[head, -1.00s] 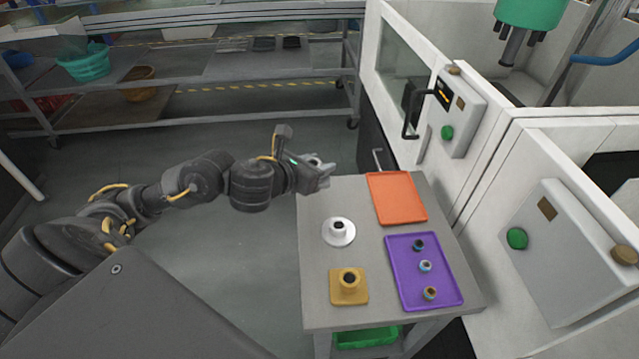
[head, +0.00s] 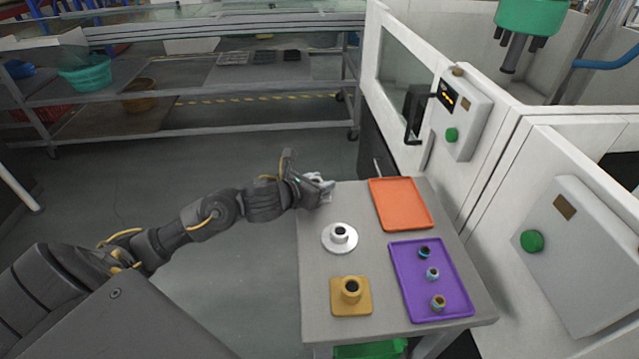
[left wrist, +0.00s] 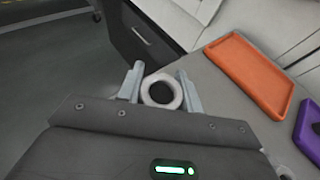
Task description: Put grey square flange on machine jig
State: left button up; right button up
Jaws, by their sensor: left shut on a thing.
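My left gripper (head: 322,187) is at the far left corner of the grey table (head: 316,290). In the left wrist view its two fingers (left wrist: 160,88) are shut on a grey flange (left wrist: 147,84), whose round collar with a dark hole shows between them. The flange's base is mostly hidden by the gripper. In the head view only a small light grey part shows at the fingertips. I cannot make out the machine jig in these frames. My right gripper is not in view.
A white round flange (head: 325,240) and a yellow square flange (head: 337,304) stand on the table. An orange tray (head: 401,204) is empty. A purple tray (head: 408,287) holds small ringed parts. A white machine (head: 480,190) with a handled door stands at the right.

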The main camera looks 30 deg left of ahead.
pick_arm(q)
jog(key=shift+f+b, duration=0.15)
jog(key=shift+b, duration=0.15)
jog(key=o, duration=1.1)
